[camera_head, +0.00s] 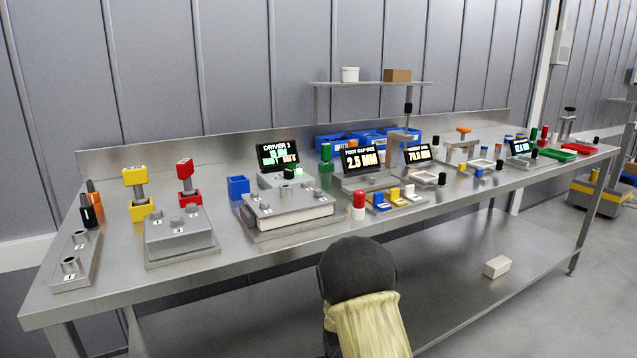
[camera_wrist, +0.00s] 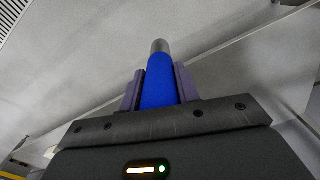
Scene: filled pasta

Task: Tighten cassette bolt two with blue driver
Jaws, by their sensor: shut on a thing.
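My gripper (camera_wrist: 160,88) is shut on the blue driver (camera_wrist: 157,80) in the wrist view. The driver's blue body sits between the two purple-grey fingers, and its grey end points away from the palm. Only blurred grey surfaces lie behind it, with no bolt in that view. In the head view, a grey block (camera_head: 290,205) with several bolt heads on top stands mid-bench. Another grey block with bolts (camera_head: 180,235) stands to its left. I cannot tell which is the cassette or which bolt is number two. The gripper is not visible in the head view.
A blue holder (camera_head: 238,187) stands empty on the bench (camera_head: 215,275). A screen (camera_head: 279,156) reads "DRIVER". Blue bins, more screens and small fixtures crowd the right side. The front edge is mostly clear.

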